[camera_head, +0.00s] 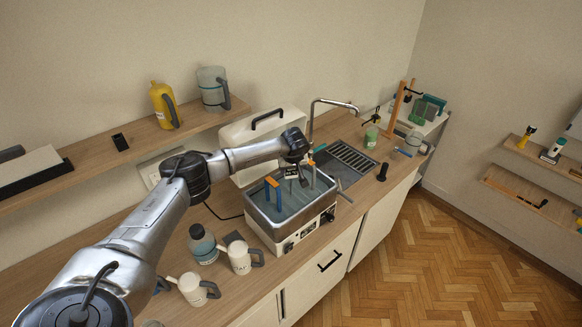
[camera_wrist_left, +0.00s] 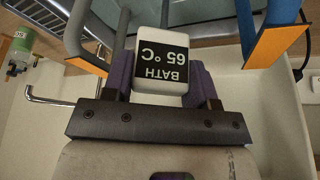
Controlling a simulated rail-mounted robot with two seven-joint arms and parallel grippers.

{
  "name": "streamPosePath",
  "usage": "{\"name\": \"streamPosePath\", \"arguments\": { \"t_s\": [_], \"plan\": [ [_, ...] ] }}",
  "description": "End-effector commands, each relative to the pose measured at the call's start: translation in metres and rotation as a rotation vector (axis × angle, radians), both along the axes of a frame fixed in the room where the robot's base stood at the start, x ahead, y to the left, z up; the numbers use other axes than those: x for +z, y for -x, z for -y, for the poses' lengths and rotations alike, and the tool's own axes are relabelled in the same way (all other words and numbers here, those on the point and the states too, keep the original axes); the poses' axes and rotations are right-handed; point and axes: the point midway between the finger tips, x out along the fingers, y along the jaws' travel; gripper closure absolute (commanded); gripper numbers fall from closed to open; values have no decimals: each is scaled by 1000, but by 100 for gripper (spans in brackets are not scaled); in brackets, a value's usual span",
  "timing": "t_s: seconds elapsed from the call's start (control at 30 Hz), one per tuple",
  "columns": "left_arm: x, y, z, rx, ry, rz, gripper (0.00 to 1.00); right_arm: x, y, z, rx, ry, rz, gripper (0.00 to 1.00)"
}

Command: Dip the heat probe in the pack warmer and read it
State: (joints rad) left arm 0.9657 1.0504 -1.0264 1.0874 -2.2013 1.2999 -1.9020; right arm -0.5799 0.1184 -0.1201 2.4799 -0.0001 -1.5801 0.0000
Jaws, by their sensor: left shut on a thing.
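The pack warmer (camera_head: 268,234) is a steel-rimmed open bath of water on the counter, with knobs on its front. My left gripper (camera_head: 293,170) is above the bath. It is shut on the heat probe, whose white head (camera_wrist_left: 163,83) sits between the purple finger pads in the left wrist view. Its dark display reads "BATH 65 °C", upside down in that view. The probe points down toward the water, but I cannot clearly see how deep its tip goes. My right gripper is not in view.
A blue handle (camera_head: 271,190) with orange ends and a grey one rise from the bath, close beside the gripper. A white lid (camera_head: 240,131) stands behind. White mugs (camera_head: 240,258) and a blue-filled jar (camera_head: 203,245) stand left; a sink and tap (camera_head: 312,118) lie right.

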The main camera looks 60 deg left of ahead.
Motion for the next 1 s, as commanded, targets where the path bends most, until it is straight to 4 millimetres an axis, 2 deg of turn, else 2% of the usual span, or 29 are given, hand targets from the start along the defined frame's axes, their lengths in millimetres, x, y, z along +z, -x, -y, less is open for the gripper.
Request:
{"name": "streamPosePath", "arguments": {
  "t_s": [0.37,1.0],
  "plan": [
    [4,0,0,0,0,1,74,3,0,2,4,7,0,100],
    [56,0,0,1,0,2,74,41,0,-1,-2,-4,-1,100]
  ]
}}
